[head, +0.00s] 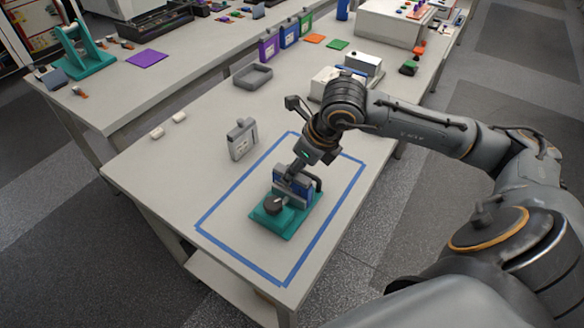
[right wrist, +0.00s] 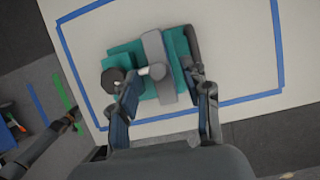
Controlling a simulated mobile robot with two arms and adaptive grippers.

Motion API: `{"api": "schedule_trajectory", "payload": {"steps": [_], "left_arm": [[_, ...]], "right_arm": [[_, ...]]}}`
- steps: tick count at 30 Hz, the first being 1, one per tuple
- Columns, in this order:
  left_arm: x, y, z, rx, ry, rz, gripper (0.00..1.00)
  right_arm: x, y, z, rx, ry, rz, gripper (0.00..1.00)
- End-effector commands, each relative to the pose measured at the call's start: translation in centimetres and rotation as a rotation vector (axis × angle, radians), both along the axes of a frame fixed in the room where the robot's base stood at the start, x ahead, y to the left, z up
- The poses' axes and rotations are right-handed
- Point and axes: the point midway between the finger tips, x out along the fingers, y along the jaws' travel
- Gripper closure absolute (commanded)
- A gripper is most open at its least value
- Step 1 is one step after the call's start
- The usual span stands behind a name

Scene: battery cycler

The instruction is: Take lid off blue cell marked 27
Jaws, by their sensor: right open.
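The blue cell (head: 291,189) stands upright in a teal fixture (head: 268,226) with a dark round knob (head: 274,205). Its number is too small to read. In the right wrist view, the cell's long grey top (right wrist: 155,50) lies across the teal fixture (right wrist: 122,56); I cannot tell the lid's edge from the body. My right gripper (right wrist: 166,78) is open, with one finger on each side of the grey top. In the head view, my right gripper (head: 291,175) reaches down at the cell and hides part of it.
Blue tape (head: 219,208) outlines a rectangle around the fixture. A grey upright case (head: 242,140) stands outside it at the left. Two small white pieces (head: 168,125) lie near the left edge. A grey tray (head: 252,77) and purple (head: 268,48), blue and green cells are farther back.

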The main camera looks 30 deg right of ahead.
Motion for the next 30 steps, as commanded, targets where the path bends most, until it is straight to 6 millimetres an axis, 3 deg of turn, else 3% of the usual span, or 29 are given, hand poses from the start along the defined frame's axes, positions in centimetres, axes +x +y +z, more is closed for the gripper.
{"api": "schedule_trajectory", "payload": {"steps": [8,15,30], "left_arm": [[0.00,0.02,0.07,0.000,0.000,0.000,0.38],[-0.03,0.05,0.07,0.001,0.001,0.001,0.38],[-0.07,0.10,-0.42,0.001,0.002,0.002,0.38]], "right_arm": [[0.17,0.06,-0.50,0.000,-0.001,0.001,0.52],[0.17,0.07,-0.47,0.000,-0.001,0.001,0.96],[0.24,0.04,0.21,-0.001,-0.004,0.000,0.96]]}}
